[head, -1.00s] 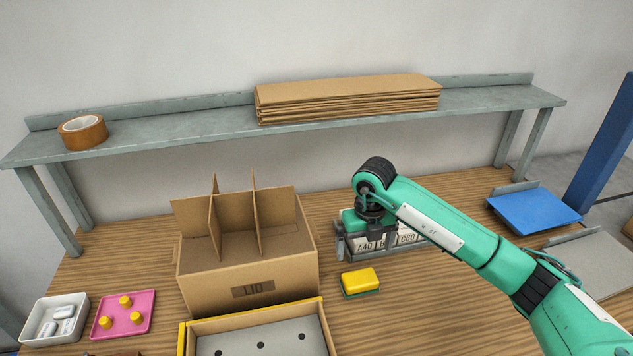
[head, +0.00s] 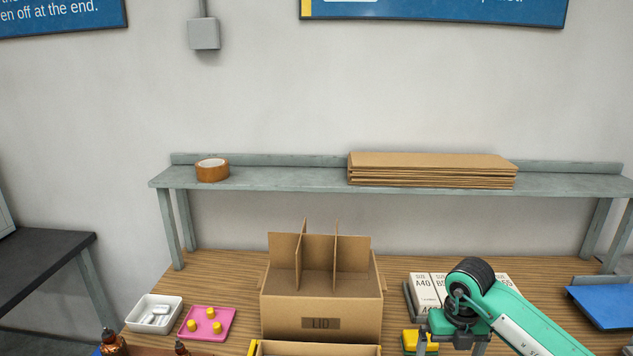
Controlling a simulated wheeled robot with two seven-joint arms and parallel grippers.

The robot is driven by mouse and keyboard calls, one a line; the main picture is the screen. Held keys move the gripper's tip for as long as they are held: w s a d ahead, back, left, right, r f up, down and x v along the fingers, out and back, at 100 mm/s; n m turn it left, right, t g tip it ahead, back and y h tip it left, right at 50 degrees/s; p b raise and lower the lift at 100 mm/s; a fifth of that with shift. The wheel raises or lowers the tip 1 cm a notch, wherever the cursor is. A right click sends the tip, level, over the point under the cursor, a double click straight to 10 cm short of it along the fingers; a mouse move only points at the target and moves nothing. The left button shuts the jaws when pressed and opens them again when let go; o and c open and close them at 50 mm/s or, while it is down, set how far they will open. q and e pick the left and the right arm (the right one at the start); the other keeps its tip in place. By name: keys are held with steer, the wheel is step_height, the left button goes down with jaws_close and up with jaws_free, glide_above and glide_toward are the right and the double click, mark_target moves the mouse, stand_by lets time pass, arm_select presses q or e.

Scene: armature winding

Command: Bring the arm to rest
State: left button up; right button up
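My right arm comes in from the right, and its gripper (head: 452,346) points down at the bottom edge, to the right of the divided cardboard box. Its two grey fingers stand wide apart with nothing seen between them; the tips are close to the picture's edge. The yellow and green sponge-like block (head: 412,338) is partly hidden behind the left finger. A tray of white cartons (head: 428,288) marked A40 and the like stands behind the gripper and is partly covered by my arm. My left gripper is not in view.
The cardboard box (head: 320,325) with dividers stands mid-table, an open yellow-edged tray before it. A white dish (head: 137,318) and a pink tray (head: 232,325) with yellow pegs lie left. A grey shelf (head: 270,181) holds tape (head: 212,171) and flat cardboard (head: 430,170). A blue platform (head: 605,305) is right.

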steer(key=s+a+r+n+y, duration=0.1)
steer(key=s+a+y, duration=0.2)
steer(key=a+y, duration=0.5)
steer(key=s+a+r+n+y, duration=0.1)
steer(key=s+a+y, duration=0.2)
steer(key=a, duration=0.9)
steer(key=a+r+m+t+y, duration=0.3)
steer(key=r+m+t+y, duration=0.55)
steer(key=r, duration=0.25)
steer(key=w+d+f+m+t+h, duration=0.1)
steer(key=d+f+m+t+h, duration=0.2)
steer(key=d+m+t+h, duration=1.25)
steer(key=s+d+f+m+g+h, duration=0.3)
steer(key=s+f+m+g+h, duration=0.3)
steer(key=f+m+g, duration=0.6)
steer(key=s+f+g+y, duration=0.1)
steer(key=s+f+g, duration=0.4)
steer(key=s, duration=0.5)
steer(key=s+f+g+y, duration=0.1)
steer(key=s+f+g, duration=0.4)
steer(key=s, duration=0.5)
step_height(320, 180, down, 33)
steer(key=s+d+f+n+g, duration=0.1)
steer(key=s+d+f, duration=0.1)
steer(key=s+f, duration=1.6)
steer(key=shift+s+d+f, duration=0.3)
steer(key=shift+s+d, duration=0.1)
steer(key=shift+s, duration=0.1)
